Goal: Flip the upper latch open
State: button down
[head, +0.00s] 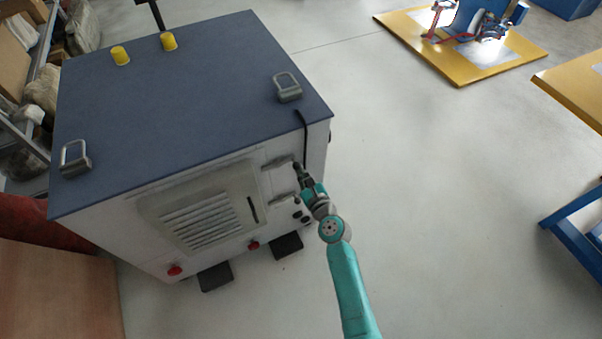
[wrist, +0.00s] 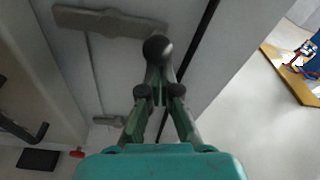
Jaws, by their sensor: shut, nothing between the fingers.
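The upper latch (head: 278,162) is a flat grey bar on the right part of the white cabinet's front. In the wrist view the upper latch (wrist: 105,21) lies across the top, with a dark ball knob (wrist: 158,48) by its right end. My gripper (head: 301,173) is at that right end. In the wrist view my gripper (wrist: 159,76) has its fingers closed together, with the tips right behind the knob. I cannot tell whether they touch it. The lower latch (head: 279,199) is below, and shows also in the wrist view (wrist: 107,121).
The cabinet (head: 190,100) has a blue-grey top with metal handles and yellow caps. A vent panel (head: 200,215) is left of the latches. A black cable (head: 304,130) hangs down the corner near my gripper. Open floor (head: 430,180) lies to the right; a yellow-topped table (head: 575,90) is beyond.

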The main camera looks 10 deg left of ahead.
aim_at(297, 163)
jog(key=shift+r+n, duration=0.2)
jog(key=shift+n, duration=0.2)
jog(key=r+n, duration=0.2)
jog(key=n, duration=0.1)
jog(key=r+n+t, duration=0.1)
jog(key=r+n, duration=0.1)
jog(key=n, duration=0.2)
jog(key=a+r+n+t, duration=0.1)
jog(key=r+n, duration=0.1)
jog(key=n, duration=0.2)
jog(key=shift+s+h, duration=0.35)
jog(key=shift+h, duration=0.05)
jog(key=shift+s+a+r+n+t, duration=0.1)
jog(key=shift+s+a+r+n, duration=0.15)
jog(key=shift+n, duration=0.55)
jog(key=shift+s+a+r+n+t, duration=0.1)
jog(key=shift+a+r+n, duration=0.15)
jog(key=shift+n, duration=0.55)
jog(key=shift+s+a+r+n+t, duration=0.1)
jog(key=shift+s+a+r+n, duration=0.15)
jog(key=shift+n, duration=0.55)
jog(key=shift+a+f, duration=0.1)
